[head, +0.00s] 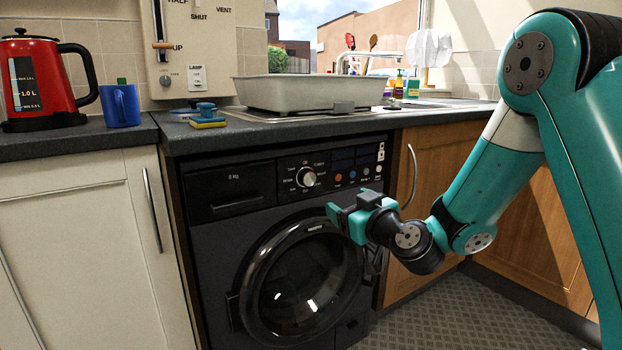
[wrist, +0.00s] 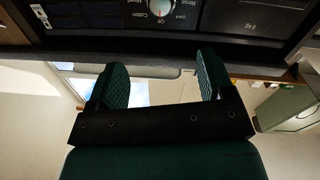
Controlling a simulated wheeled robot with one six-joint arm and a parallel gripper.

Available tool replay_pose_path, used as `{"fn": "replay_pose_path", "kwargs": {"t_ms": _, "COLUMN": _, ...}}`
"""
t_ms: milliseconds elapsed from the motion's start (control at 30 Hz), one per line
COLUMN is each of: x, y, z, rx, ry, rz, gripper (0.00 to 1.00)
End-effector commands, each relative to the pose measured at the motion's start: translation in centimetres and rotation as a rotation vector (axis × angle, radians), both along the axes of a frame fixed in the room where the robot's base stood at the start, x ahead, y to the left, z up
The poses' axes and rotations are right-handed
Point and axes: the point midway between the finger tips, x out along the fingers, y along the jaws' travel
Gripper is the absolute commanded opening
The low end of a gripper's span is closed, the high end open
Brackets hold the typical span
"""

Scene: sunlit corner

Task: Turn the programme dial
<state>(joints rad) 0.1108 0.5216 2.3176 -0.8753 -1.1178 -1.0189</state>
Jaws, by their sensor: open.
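The programme dial (head: 306,177) is a round silver knob on the black control panel of a dark washing machine (head: 215,235). In the wrist view the dial (wrist: 161,5) is cut by the top edge, with printed words around it. My gripper (head: 345,213) is open and empty in front of the machine, a little below and right of the dial, near the top of the door. In the wrist view my two green finger pads (wrist: 163,64) stand wide apart, with the dial beyond the gap between them. They look clear of the dial.
The round door (head: 303,278) is shut below the panel. A drawer (head: 230,190) marked 8 kg is left of the dial, small buttons right. The worktop (head: 180,140) overhangs above, with a sponge (head: 208,122), blue mug (head: 120,106), red kettle (head: 38,80) and grey basin (head: 290,94).

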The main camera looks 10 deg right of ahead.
Motion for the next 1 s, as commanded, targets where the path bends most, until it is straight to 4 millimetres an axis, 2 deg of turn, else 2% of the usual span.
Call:
{"fn": "replay_pose_path", "kwargs": {"t_ms": 167, "x": 2.5, "y": 0.8, "z": 0.7, "rx": -0.002, "ry": -0.001, "rz": 0.002, "gripper": 0.75}}
{"fn": "replay_pose_path", "kwargs": {"t_ms": 267, "x": 4.7, "y": 1.3, "z": 0.9, "rx": -0.001, "ry": 0.0, "rz": 0.004, "gripper": 0.75}}
{"fn": "replay_pose_path", "kwargs": {"t_ms": 500, "x": 10.2, "y": 2.6, "z": 0.4, "rx": -0.001, "ry": -0.003, "rz": 0.006, "gripper": 0.75}}
{"fn": "replay_pose_path", "kwargs": {"t_ms": 700, "x": 14.0, "y": 3.5, "z": 0.1, "rx": 0.001, "ry": -0.002, "rz": 0.003, "gripper": 0.75}}
{"fn": "replay_pose_path", "kwargs": {"t_ms": 833, "x": 15.5, "y": 3.8, "z": 0.0, "rx": 0.001, "ry": -0.001, "rz": 0.003, "gripper": 0.75}}
{"fn": "replay_pose_path", "kwargs": {"t_ms": 1000, "x": 16.4, "y": 4.0, "z": 0.0, "rx": 0.001, "ry": -0.001, "rz": 0.001, "gripper": 0.75}}
